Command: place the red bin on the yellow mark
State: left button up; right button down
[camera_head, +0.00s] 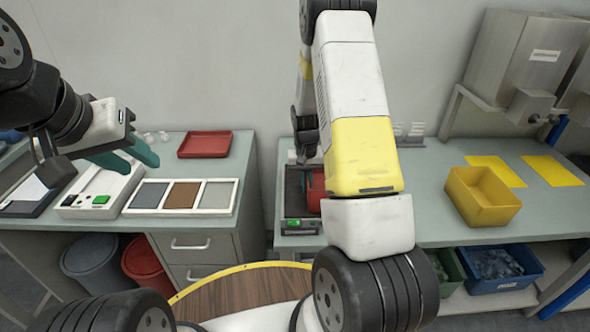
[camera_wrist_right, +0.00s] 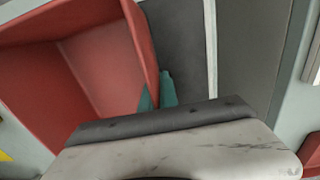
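The red bin (camera_head: 315,188) is mostly hidden behind my right arm in the head view, at the left end of the right bench. In the right wrist view the bin (camera_wrist_right: 95,65) fills the upper left, its open inside showing. My right gripper (camera_wrist_right: 157,94) has its teal fingers close together, one on each side of the bin's wall, and looks shut on it. Two flat yellow marks lie at the back of the right bench, a left one (camera_head: 500,169) and a right one (camera_head: 553,170). My left gripper (camera_head: 127,157) is open and empty above the left bench.
A yellow bin (camera_head: 482,197) stands just in front of the left yellow mark. A red tray (camera_head: 205,144) and a three-panel board (camera_head: 182,197) lie on the left bench. Grey dispensers (camera_head: 530,60) stand behind the marks.

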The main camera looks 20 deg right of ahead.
jog(key=c, duration=2)
grip_release()
jog(key=shift+f, duration=0.15)
jog(key=o, duration=0.4)
jog(key=shift+c, duration=0.2)
